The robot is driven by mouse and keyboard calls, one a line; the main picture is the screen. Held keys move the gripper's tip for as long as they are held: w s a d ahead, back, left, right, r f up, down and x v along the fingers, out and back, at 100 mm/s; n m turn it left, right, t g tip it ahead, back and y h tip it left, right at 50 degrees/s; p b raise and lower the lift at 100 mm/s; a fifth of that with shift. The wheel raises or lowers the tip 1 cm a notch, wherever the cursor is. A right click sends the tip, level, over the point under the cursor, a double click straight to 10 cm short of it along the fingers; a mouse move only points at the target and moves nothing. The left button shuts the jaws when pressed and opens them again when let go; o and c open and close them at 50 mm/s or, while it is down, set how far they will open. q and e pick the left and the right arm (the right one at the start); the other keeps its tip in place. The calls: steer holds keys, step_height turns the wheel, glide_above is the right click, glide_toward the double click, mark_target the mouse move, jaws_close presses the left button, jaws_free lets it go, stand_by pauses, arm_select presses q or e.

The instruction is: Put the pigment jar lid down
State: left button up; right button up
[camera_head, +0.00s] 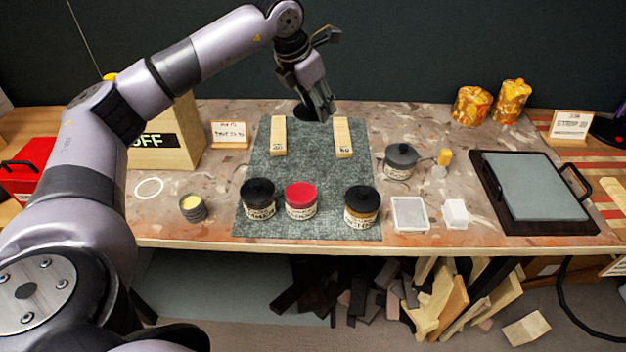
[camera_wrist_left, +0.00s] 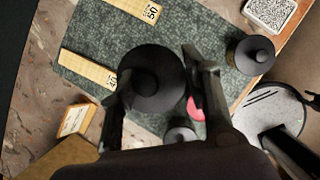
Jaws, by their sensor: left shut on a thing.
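My left gripper (camera_head: 320,108) is over the back edge of the green mat (camera_head: 318,170). It is shut on the pigment jar lid, a round black lid with a knob (camera_wrist_left: 155,82) that sits between its fingers in the left wrist view. In the head view the lid (camera_head: 302,112) is partly hidden by the fingers. On the mat's front part stand a black-topped jar (camera_head: 258,199), a jar with a bright red top and no visible knob (camera_head: 300,201), and another black-topped jar (camera_head: 361,207). A white ring (camera_head: 149,188) lies on the bench at left. My right gripper is out of view.
Two wooden blocks (camera_head: 278,137) (camera_head: 343,139) lie on the mat below the gripper. An open tin (camera_head: 193,209) stands left of the mat. A grey pot (camera_head: 401,161) and white containers (camera_head: 410,214) stand right.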

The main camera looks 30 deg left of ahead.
arm_select(q)
steer(key=p, duration=0.1)
glide_above(319, 177)
steer(key=s, duration=0.2)
steer(key=f, duration=1.8)
steer(key=shift+w+a+f, duration=0.2)
steer(key=shift+w+f, duration=0.05)
steer(key=shift+f, duration=0.1)
steer(key=shift+w+f, duration=0.1)
steer(key=shift+f, duration=0.45)
steer(key=shift+f, duration=0.2)
steer(key=o, duration=0.9)
steer(key=shift+r, duration=0.1)
steer(key=shift+o, duration=0.2)
